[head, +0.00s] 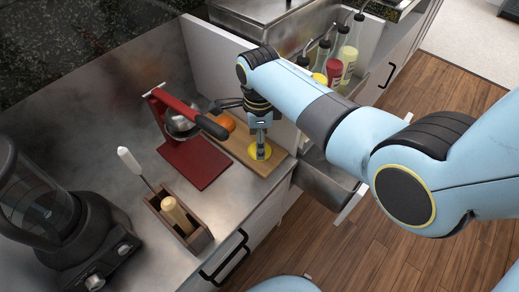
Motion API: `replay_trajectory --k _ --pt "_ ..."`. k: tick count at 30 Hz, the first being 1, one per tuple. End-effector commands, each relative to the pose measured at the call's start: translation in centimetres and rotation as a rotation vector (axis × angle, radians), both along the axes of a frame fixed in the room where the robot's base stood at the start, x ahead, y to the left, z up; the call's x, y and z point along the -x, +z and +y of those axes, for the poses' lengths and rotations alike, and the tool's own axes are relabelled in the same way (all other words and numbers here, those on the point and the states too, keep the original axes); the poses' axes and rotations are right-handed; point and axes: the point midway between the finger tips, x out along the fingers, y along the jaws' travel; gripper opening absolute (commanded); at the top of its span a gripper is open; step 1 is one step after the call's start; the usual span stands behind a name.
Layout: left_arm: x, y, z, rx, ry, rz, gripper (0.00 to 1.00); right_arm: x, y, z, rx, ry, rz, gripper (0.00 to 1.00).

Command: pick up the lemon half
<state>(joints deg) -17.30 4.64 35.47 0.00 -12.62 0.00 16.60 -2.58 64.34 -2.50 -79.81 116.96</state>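The lemon half (267,154) is a small yellow round on the wooden cutting board (283,157), near the board's front end. My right gripper (260,150) comes down over it from above, pointing downward, with its grey fingertips at the lemon half and covering part of it. The fingers overlap in this view, so I cannot tell whether they are open or closed on it. The lemon half appears to rest on the board. My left gripper is not in view.
A red citrus press (195,160) with a black-gripped handle stands left of the board. An orange fruit (226,122) lies behind. Bottles (347,65) stand in a rail at the right. A wooden tool holder (197,240) and blender (45,215) are nearer left.

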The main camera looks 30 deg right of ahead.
Motion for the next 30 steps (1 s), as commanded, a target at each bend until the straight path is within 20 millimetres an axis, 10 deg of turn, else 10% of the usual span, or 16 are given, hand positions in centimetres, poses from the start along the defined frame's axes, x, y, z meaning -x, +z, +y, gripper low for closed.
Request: replay_trajectory --k 12,21,30 --pt "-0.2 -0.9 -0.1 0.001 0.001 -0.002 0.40 0.0 -2.5 -0.1 0.000 0.000 0.000 0.62" --pt "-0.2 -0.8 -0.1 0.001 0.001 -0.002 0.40 0.1 -2.5 -0.1 0.001 0.001 0.000 0.26" --pt "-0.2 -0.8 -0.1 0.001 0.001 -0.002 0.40 0.0 -2.3 -0.1 0.000 0.001 -0.001 0.24"
